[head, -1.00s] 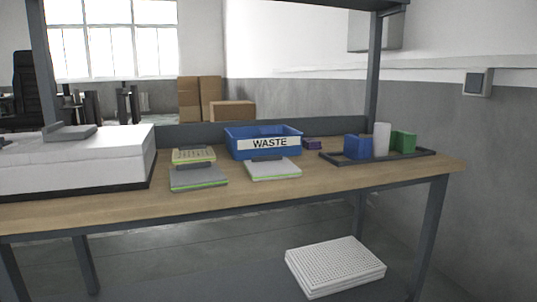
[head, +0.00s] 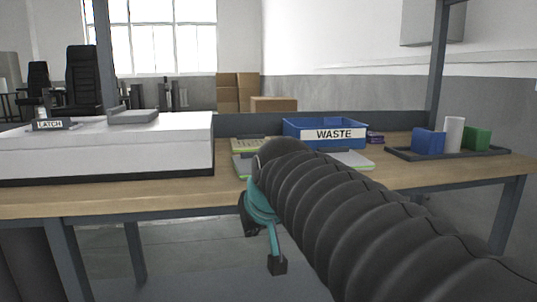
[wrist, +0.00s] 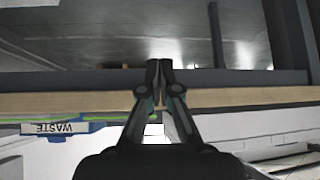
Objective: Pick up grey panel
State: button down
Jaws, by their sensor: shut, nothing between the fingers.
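A flat grey panel with a green edge (head: 243,164) lies on the workbench, partly hidden behind my arm. A second, paler panel (head: 354,160) lies in front of the waste bin, also partly covered. A small grey piece (head: 132,117) sits on top of the white box at left; I cannot tell which piece the task means. My gripper (wrist: 159,68) is shut and empty in the wrist view. In the head view my gripper (head: 274,262) is in front of the bench's front edge, apart from the panels.
A blue bin marked WASTE (head: 296,131) stands at the back of the wooden workbench (head: 410,180). A white box (head: 100,155) takes up the left side. A dark tray (head: 400,153) with blue, white and green items is at right. A shelf upright (head: 438,65) rises behind it.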

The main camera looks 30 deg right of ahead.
jog(key=w+d+r+t+b, duration=0.1)
jog(key=w+d+r, duration=0.2)
jog(key=w+d, duration=0.1)
jog(key=w+d+r+m+h+b, duration=0.1)
jog(key=w+d+r, duration=0.2)
jog(key=w+d, duration=0.1)
jog(key=w+d+r+t+h+b, duration=0.1)
jog(key=w+d+r, duration=0.3)
jog(key=shift+w+m+t, duration=0.25)
jog(key=shift+m+t, duration=0.05)
jog(key=w+d, duration=0.1)
jog(key=w, duration=0.2)
jog(key=w+d+p, duration=0.1)
jog(key=w, duration=0.3)
jog(key=w+d, duration=0.1)
jog(key=w, duration=0.3)
jog(key=shift+w+d+f, duration=0.1)
jog(key=shift+f, duration=0.7)
